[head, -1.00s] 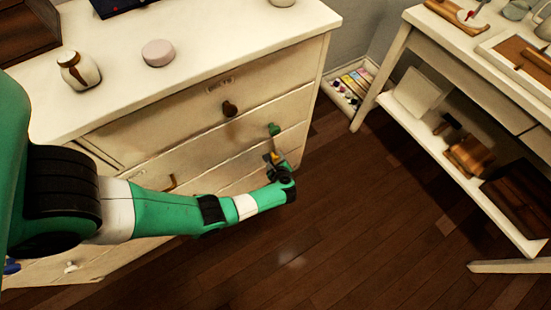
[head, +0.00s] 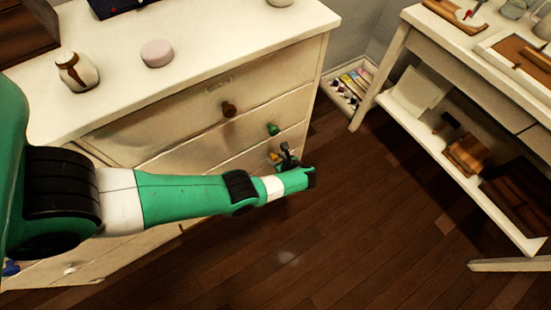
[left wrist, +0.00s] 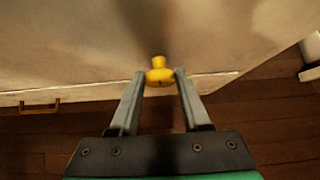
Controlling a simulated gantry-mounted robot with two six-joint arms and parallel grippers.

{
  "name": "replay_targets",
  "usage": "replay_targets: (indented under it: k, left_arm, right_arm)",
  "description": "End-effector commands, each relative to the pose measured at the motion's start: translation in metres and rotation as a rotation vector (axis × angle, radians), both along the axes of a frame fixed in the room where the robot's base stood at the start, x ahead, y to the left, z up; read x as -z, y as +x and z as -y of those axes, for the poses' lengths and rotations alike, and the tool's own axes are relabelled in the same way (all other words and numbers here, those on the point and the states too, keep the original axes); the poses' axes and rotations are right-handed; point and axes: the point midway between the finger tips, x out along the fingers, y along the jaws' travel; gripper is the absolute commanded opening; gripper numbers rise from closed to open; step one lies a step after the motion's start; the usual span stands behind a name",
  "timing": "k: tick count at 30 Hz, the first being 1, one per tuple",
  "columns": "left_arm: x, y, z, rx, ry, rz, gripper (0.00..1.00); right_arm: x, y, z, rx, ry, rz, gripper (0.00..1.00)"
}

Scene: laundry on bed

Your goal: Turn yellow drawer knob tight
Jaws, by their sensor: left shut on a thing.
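The yellow knob (head: 274,157) is on a lower drawer at the right side of the cream dresser. In the left wrist view the knob (left wrist: 159,76) sits between my left fingertips, its wider round end toward me and its narrower stem toward the drawer front. My left gripper (head: 286,154) is at the dresser front, shut on the knob; the left wrist view shows its two fingers (left wrist: 160,77) on either side of it. The wrist partly hides the lower drawers in the head view. My right gripper is not in view.
A green knob (head: 272,129) and a brown knob (head: 228,109) sit on drawers above. An orange-brown handle (left wrist: 40,107) shows at left in the wrist view. A jar (head: 77,71) and a pink round box (head: 157,53) stand on the dresser. Wooden floor lies clear to the right.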

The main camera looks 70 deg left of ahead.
Motion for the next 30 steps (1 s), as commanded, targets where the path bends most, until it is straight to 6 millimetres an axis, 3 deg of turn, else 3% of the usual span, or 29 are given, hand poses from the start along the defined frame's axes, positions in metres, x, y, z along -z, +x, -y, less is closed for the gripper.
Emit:
replay_targets:
  k: [11, 12, 16, 25, 30]
  left_arm:
    - [0.001, 0.0, 0.0, 0.001, -0.007, -0.018, 0.0]
    - [0.001, 0.0, 0.0, 0.001, -0.007, -0.018, 0.51]
    - [0.0, 0.0, 0.0, 0.0, -0.006, -0.018, 0.74]
    - [-0.001, 0.0, 0.001, 0.001, -0.004, -0.017, 0.75]
    - [-0.019, 0.003, 0.014, 0.004, -0.004, -0.016, 0.75]
  right_arm:
    - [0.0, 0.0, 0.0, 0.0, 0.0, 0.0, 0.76]
    - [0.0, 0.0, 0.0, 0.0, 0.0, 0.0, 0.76]
    - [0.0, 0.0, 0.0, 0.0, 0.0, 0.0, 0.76]
    - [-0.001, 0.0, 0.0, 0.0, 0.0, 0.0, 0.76]
    - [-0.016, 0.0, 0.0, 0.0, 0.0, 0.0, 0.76]
